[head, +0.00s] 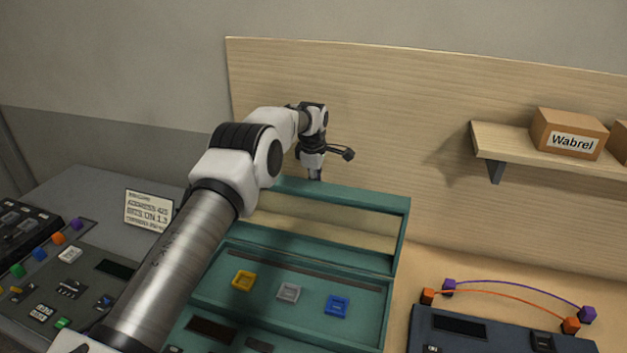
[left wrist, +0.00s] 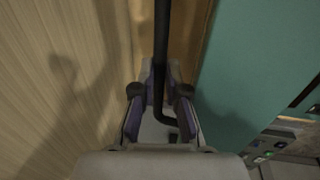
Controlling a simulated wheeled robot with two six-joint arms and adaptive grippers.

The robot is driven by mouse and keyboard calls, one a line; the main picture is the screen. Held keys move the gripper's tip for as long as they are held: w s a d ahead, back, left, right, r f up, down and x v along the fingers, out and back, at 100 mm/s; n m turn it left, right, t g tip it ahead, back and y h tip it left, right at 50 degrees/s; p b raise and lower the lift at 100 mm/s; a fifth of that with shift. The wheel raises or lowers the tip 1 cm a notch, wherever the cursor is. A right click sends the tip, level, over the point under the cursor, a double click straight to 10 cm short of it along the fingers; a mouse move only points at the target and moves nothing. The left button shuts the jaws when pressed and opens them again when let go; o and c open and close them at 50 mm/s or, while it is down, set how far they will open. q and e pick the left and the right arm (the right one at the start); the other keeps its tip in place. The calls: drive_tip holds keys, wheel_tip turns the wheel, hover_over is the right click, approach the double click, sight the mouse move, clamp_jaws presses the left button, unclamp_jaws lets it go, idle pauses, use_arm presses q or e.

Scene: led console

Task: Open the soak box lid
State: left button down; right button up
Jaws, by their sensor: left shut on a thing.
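The soak box (head: 388,315) is a teal case in the middle of the head view, with a yellow, a white-grey and a blue square piece on its panel. Its lid (head: 350,195) is a teal frame standing raised at the back, with the wooden board visible through its opening. My left gripper (head: 313,172) is at the lid's top edge, its fingertips hidden behind it. In the left wrist view, my left gripper (left wrist: 160,95) is shut on a black bar-shaped handle (left wrist: 162,40) beside a teal surface (left wrist: 245,80). My right gripper is not in view.
A wooden backboard (head: 380,90) stands close behind the lid. A shelf (head: 530,150) with a box labelled Wabrel (head: 568,134) is at right. A dark console (head: 490,335) with arched cables is at front right. Another console and a sign (head: 149,210) are at left.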

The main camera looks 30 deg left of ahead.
use_arm(q)
drive_tip(key=c, duration=1.6)
unclamp_jaws()
drive_tip(key=shift+w+a, duration=0.1)
drive_tip(key=shift+w, duration=0.3)
drive_tip(key=o, duration=0.4)
drive_tip(key=shift+w+f, duration=0.15)
drive_tip(key=shift+f, duration=0.45)
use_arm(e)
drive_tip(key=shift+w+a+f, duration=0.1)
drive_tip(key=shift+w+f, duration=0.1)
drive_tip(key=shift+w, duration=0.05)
use_arm(q)
drive_tip(key=shift+w+f, duration=0.1)
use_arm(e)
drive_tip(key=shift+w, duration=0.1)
use_arm(q)
wheel_tip(320, 180, up, 13)
drive_tip(key=s, duration=0.2)
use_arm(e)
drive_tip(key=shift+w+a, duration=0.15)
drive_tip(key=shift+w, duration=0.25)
